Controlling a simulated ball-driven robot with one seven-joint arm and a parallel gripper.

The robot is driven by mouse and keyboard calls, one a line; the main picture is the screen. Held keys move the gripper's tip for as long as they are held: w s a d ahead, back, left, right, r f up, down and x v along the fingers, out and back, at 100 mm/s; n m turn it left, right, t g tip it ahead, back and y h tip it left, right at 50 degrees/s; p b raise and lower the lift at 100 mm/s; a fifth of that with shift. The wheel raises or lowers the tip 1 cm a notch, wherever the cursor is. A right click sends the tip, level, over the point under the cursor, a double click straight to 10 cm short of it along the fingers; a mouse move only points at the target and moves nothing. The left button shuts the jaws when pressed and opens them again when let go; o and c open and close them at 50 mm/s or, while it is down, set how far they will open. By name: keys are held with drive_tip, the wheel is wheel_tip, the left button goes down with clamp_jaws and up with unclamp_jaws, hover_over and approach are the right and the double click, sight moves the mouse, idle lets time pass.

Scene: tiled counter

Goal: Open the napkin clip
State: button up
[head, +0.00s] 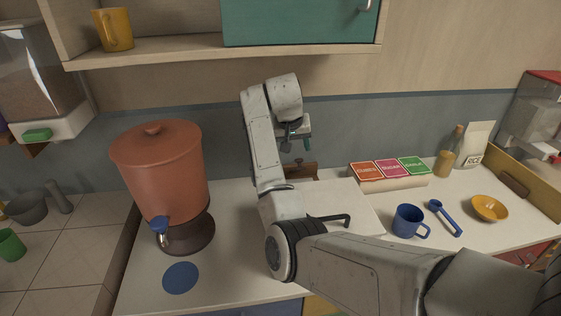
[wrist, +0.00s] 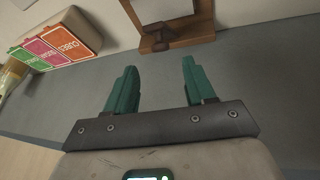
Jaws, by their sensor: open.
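A brown wooden stand, which appears to be the napkin clip (head: 303,171), stands against the wall behind my arm in the head view. In the wrist view the wooden stand (wrist: 204,22) is at the top edge, cut off, with a dark brown knob-like piece (wrist: 160,44) on its near side. I cannot tell whether the clip is open or shut. My gripper (head: 300,146) is above the stand in the head view. In the wrist view my gripper (wrist: 159,66) has its two green fingers spread apart and empty, pointing toward the stand without touching it.
Three labelled boxes (head: 390,171) stand beside the stand; further right are a blue mug (head: 408,221), a blue spoon (head: 444,218) and a yellow bowl (head: 489,208). A terracotta dispenser (head: 160,170) stands left. A shelf (head: 180,50) hangs above. A black handle (head: 330,220) shows behind my arm.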

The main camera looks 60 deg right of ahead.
drive_tip(key=p+x, duration=0.1)
drive_tip(key=x, duration=0.5)
drive_tip(key=shift+d+f, duration=0.1)
drive_tip(key=shift+f, duration=0.25)
drive_tip(key=shift+c, duration=0.2)
clamp_jaws()
